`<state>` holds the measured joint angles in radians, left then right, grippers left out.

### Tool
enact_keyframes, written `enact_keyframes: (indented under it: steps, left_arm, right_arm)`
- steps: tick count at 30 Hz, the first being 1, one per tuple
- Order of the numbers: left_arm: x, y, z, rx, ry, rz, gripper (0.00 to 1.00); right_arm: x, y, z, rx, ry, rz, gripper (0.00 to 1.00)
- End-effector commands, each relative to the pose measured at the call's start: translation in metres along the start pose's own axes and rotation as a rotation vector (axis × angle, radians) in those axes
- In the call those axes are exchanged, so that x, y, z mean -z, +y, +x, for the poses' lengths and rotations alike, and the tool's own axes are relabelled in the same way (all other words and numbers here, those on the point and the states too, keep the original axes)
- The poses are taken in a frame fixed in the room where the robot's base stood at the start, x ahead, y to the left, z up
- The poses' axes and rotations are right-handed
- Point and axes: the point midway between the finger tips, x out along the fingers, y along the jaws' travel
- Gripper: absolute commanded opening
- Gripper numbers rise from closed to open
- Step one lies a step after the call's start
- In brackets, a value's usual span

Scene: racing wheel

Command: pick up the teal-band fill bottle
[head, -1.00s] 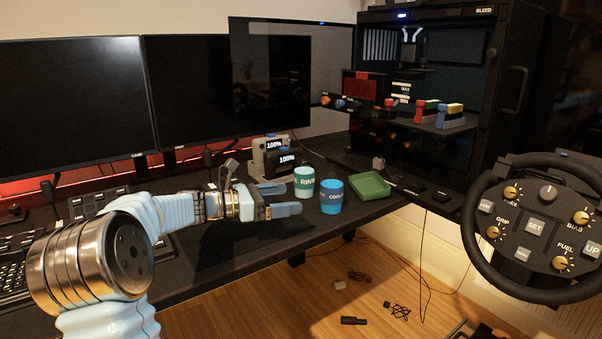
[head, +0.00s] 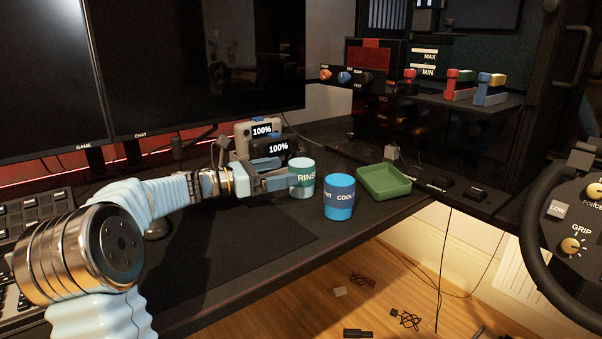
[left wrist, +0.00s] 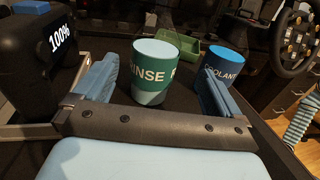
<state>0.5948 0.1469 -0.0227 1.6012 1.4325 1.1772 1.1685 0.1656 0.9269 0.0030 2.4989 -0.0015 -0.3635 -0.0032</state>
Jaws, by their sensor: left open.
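The teal-band bottle (head: 302,180) is a pale cup-shaped container with a dark teal band reading "RINSE". It stands upright on the dark desk and also shows in the left wrist view (left wrist: 153,72). My left gripper (head: 275,182) is open and level with it. In the left wrist view its two fingers (left wrist: 157,84) lie apart, one to each side of the bottle, which stands between and just beyond them. I cannot tell whether either finger touches it. My right gripper is not in view.
A blue "COOLANT" container (head: 339,199) stands close on the right, near the right finger. A green tray (head: 384,182) lies beyond it. Dark boxes reading 100% (head: 272,148) stand behind the gripper. The desk's front edge (head: 290,262) is nearby.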

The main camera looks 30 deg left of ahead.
Motion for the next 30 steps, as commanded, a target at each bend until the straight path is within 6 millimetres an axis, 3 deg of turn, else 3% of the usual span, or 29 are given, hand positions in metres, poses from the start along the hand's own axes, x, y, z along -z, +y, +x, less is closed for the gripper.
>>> enact_keyframes:
  steps: [3, 10, 18, 26, 30]
  left_arm:
    - [0.0, 0.0, 0.021, 0.002, 0.0, 0.0, 0.99]
    - [0.0, 0.002, 0.042, 0.002, 0.001, -0.001, 0.99]
    - [-0.001, 0.007, 0.081, 0.001, 0.0, 0.0, 0.99]
    - [0.0, 0.007, 0.085, -0.001, 0.001, 0.0, 0.99]
    - [0.0, 0.007, 0.085, -0.001, 0.001, 0.0, 0.79]
  right_arm:
    - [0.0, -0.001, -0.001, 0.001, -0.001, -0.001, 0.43]
    - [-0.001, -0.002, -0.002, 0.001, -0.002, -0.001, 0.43]
    - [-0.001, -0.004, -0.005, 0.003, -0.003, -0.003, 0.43]
    - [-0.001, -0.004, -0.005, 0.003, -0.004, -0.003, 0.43]
    - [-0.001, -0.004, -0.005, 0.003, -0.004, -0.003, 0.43]
